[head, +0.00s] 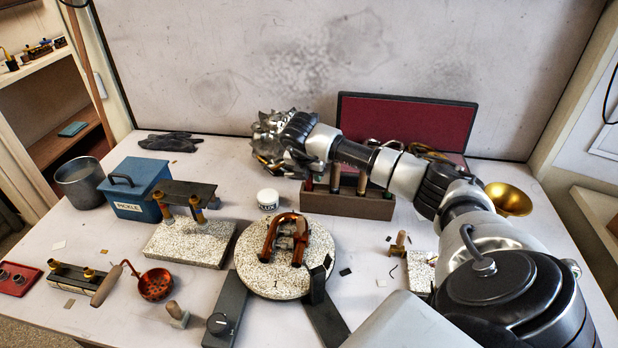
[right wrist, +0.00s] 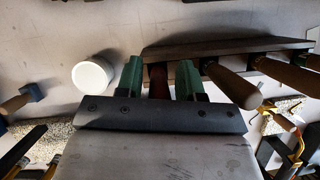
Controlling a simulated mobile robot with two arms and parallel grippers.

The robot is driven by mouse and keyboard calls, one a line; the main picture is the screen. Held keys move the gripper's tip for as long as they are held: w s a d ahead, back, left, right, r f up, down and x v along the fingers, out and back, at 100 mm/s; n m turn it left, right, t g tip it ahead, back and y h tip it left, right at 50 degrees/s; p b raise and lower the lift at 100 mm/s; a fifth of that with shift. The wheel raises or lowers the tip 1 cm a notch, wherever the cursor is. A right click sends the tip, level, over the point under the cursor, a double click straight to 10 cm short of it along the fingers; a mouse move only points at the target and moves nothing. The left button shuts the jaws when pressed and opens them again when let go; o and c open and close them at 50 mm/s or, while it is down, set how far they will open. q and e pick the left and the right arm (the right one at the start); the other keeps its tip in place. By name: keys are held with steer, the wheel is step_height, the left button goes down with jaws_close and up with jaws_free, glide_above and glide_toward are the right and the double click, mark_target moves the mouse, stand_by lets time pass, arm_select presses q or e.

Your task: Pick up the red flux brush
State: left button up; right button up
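The red flux brush (right wrist: 158,82) shows as a dark red handle between my right gripper's fingers in the right wrist view. It stands at the left end of a wooden tool rack (head: 350,205), which also shows in the right wrist view (right wrist: 225,47). My right gripper (right wrist: 159,76) has its two green fingers apart, one on each side of the handle, with narrow gaps visible. The brush's lower part is hidden. In the head view my right arm crosses above the rack and covers much of the gripper. My left gripper is not in view.
Several wooden-handled tools (right wrist: 233,84) stand in the rack beside the brush. A white flux jar (head: 267,200) stands left of the rack. A round speckled plate (head: 250,277) with copper-coloured curved parts is in front. A blue pickle box (head: 135,188) stands at the left.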

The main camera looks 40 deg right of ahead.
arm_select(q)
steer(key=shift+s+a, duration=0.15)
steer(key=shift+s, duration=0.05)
arm_select(e)
jaws_close()
steer(key=shift+r, duration=0.1)
